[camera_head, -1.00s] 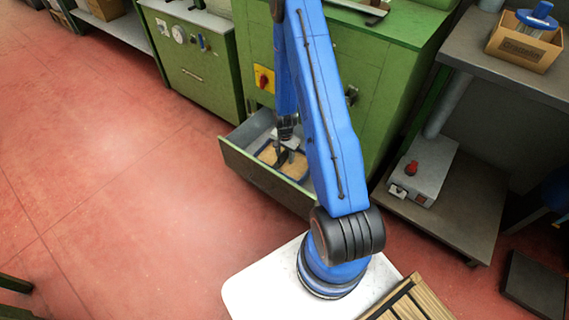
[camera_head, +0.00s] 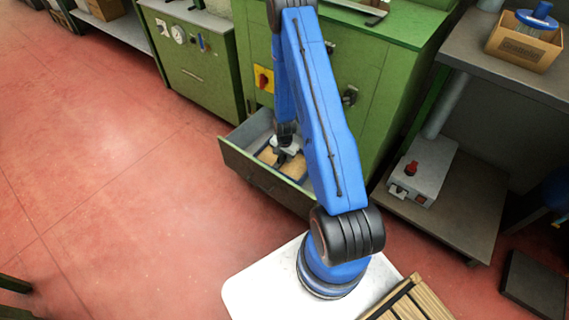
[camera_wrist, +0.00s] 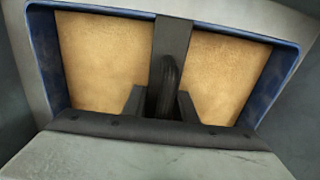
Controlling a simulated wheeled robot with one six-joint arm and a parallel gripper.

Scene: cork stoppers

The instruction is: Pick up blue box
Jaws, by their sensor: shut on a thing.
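The blue box (camera_wrist: 277,82) is a shallow open box with a blue rim and a tan, cork-coloured inside. It lies in the open drawer (camera_head: 250,178) of the green cabinet. My gripper (camera_head: 281,160) is down in the drawer, over the box. In the head view, my arm and gripper cover part of the box.
The drawer's walls stand close around the box and my gripper. The green cabinet (camera_head: 372,75) rises right behind. A grey bench (camera_head: 500,75) with a cardboard box (camera_head: 522,50) stands at the right. The red floor (camera_head: 130,190) at the left is clear.

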